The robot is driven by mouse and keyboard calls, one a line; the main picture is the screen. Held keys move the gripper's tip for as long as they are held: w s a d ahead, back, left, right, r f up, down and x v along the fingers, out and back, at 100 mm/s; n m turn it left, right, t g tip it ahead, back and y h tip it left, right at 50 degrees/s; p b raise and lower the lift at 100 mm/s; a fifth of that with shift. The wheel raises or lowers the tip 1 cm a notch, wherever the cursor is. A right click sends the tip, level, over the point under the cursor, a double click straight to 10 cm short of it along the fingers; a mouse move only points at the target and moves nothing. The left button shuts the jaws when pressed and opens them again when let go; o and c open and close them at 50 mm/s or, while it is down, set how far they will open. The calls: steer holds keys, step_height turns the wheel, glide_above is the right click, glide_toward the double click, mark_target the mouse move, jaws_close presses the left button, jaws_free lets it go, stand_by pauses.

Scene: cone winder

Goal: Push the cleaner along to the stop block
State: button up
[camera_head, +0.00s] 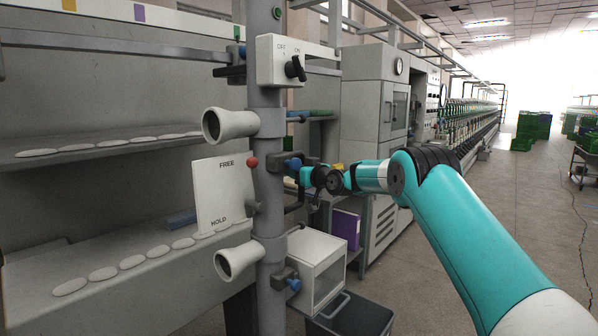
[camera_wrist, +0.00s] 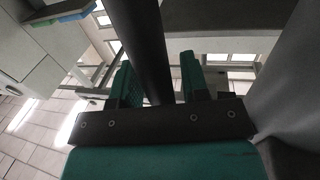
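My gripper (camera_wrist: 160,65) shows two green fingers standing apart in the wrist view. A dark round bar (camera_wrist: 148,40) runs between them, close to the left finger, with a narrow gap on the right. I cannot tell whether the bar touches the fingers or is only in line with them. In the head view my teal arm reaches in from the right, and its end is small and dark beside the grey post (camera_head: 267,130). I cannot pick out the cleaner or the stop block with certainty in either view.
The post carries a FREE/HOLD plate (camera_head: 222,190), a red knob (camera_head: 252,162), two pale funnels (camera_head: 228,125) and an OFF/ON switch box (camera_head: 290,62). A white box (camera_head: 318,268) and dark bin (camera_head: 350,318) stand low.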

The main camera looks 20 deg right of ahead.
steer(key=shift+o, duration=0.3)
steer(key=shift+a, duration=0.2)
steer(key=b+v, duration=0.5)
steer(key=v, duration=1.2)
steer(key=shift+s, duration=0.2)
steer(key=shift+r, duration=0.15)
